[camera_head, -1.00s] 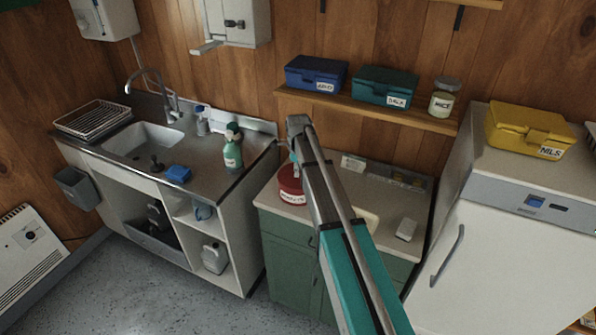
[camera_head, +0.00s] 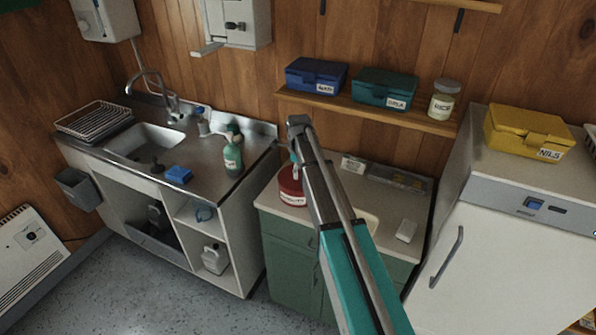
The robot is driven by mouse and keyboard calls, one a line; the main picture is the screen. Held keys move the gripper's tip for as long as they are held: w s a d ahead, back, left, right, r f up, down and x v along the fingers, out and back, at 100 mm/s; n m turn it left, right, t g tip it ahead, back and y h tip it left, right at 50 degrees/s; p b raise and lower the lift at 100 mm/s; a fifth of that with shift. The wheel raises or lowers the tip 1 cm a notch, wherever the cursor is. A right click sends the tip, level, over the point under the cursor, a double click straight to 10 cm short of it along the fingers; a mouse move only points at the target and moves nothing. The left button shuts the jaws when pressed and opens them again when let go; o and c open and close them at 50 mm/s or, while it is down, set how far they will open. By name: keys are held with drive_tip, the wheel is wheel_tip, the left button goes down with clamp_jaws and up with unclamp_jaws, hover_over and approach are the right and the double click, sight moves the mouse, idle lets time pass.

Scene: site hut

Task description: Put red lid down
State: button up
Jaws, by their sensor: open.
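A round red tin (camera_head: 290,187) with a white label on its front stands on the counter above the green cupboard. Its red top is partly hidden by my arm, so I cannot tell the lid apart from the tin's body. My gripper (camera_head: 294,168) is open and points down at the tin's top from the end of my arm. Only a small piece of it shows beside the arm. The fingertips are too small and too hidden to tell whether they touch the lid.
A shelf (camera_head: 375,112) above the counter holds a blue box (camera_head: 316,75), a teal box (camera_head: 384,88) and a jar (camera_head: 443,100). A green bottle (camera_head: 232,157) stands by the sink at the left. A white block (camera_head: 406,231) lies on the counter's right. A yellow box (camera_head: 527,130) is further right.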

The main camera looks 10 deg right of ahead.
wheel_tip(320, 180, up, 13)
drive_tip(key=p, duration=1.2)
drive_tip(key=shift+p, duration=0.3)
drive_tip(key=shift+a, duration=0.1)
drive_tip(key=shift+s, duration=0.1)
drive_tip(key=s+n, duration=2.4)
drive_tip(key=s, duration=0.5)
wheel_tip(320, 180, down, 10)
drive_tip(key=b, duration=0.9)
drive_tip(key=shift+r+b, duration=0.2)
drive_tip(key=shift+b, duration=0.15)
drive_tip(key=shift+c, duration=0.3)
